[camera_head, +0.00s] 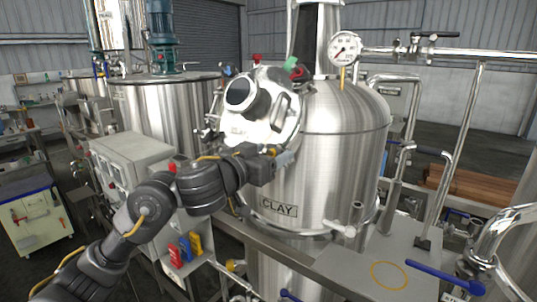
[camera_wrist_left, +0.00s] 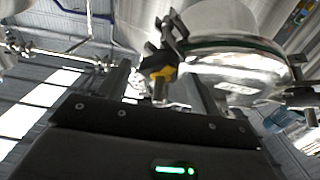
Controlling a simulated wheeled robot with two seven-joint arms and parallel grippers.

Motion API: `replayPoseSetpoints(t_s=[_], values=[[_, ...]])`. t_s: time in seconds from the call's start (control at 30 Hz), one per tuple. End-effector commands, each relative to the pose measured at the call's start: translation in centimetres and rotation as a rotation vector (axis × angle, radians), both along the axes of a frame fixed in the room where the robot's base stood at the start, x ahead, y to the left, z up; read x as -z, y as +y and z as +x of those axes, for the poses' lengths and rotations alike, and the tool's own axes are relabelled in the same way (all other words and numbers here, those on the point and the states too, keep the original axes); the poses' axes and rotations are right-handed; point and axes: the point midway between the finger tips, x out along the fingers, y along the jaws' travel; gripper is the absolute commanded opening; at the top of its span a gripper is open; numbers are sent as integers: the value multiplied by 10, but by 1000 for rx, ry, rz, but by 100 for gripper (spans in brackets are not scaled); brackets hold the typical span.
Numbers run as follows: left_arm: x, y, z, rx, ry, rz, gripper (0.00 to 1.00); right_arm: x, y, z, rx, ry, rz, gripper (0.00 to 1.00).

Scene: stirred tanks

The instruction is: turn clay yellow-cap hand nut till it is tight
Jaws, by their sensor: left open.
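The clay tank (camera_head: 345,165) is a shiny steel vessel with a CLAY plate, and its round hatch cover (camera_head: 262,118) faces me. My left gripper (camera_head: 284,157) is open at the lower edge of the hatch. In the head view, only a bit of yellow (camera_head: 272,152) shows by the gripper. My right gripper is out of view.
Red (camera_head: 257,57), green (camera_head: 291,62) and blue (camera_head: 228,70) caps sit around the hatch's upper rim. A pressure gauge (camera_head: 345,47) and pipes stand right of the hatch. A grey control box (camera_head: 130,160) stands left, close to my arm.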

Motion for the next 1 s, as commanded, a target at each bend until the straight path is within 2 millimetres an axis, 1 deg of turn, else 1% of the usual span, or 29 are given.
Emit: replayPoseSetpoints(t_s=[0.03,0.37,0.67,0.87,1.0], values=[[0,0,0,0,0,0,63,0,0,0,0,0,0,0],[0,0,0,-1,0,0,20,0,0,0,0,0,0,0],[0,1,0,19,-17,26,19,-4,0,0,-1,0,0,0],[-2,2,1,76,-71,101,19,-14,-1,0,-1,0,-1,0],[-3,2,1,138,-129,181,19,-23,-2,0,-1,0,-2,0]])
